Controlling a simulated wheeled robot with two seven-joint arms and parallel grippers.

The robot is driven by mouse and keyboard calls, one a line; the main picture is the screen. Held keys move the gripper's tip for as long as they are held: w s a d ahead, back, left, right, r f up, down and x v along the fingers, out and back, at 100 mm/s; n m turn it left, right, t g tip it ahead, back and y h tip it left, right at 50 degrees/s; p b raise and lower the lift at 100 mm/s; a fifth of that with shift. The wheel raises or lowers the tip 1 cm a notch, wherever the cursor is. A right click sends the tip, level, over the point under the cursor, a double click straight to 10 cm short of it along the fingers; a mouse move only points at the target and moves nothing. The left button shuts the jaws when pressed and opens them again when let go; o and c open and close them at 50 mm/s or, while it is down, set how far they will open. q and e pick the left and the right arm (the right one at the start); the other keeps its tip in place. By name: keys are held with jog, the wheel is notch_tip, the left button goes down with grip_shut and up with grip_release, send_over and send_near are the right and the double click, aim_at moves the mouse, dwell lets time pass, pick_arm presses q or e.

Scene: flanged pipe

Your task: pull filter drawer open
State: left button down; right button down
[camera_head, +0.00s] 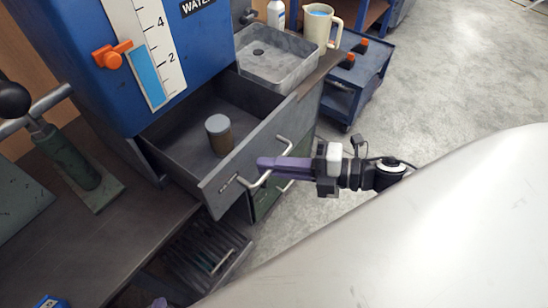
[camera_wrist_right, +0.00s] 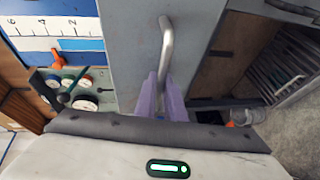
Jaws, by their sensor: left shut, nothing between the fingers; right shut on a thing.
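The filter drawer (camera_head: 232,158) is pulled well out below the blue water unit. A grey cylinder with a tan lower part (camera_head: 219,134) stands inside it. The drawer front has a bent metal bar handle (camera_head: 254,186), which also shows upright in the right wrist view (camera_wrist_right: 166,50). My right gripper (camera_head: 262,165) has its purple fingers shut on the handle; they also flank its lower end in the right wrist view (camera_wrist_right: 164,98). Only a small purple tip of my left gripper (camera_head: 159,303) shows at the bottom edge, away from the drawer and shut.
A grey sink (camera_head: 278,60) sits behind the drawer, with a cream jug (camera_head: 321,25) beyond. A lever press (camera_head: 68,150) stands on the bench at left. A dark slatted rack (camera_head: 205,255) is low under the bench. A blue cart (camera_head: 355,80) stands on open floor at right.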

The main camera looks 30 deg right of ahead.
jog(key=c, duration=2.2)
grip_release()
pick_arm(q)
jog(key=shift+s+f, duration=0.1)
jog(key=shift+s, duration=0.15)
pick_arm(e)
jog(key=shift+o, duration=0.4)
pick_arm(q)
jog(key=shift+s, duration=0.1)
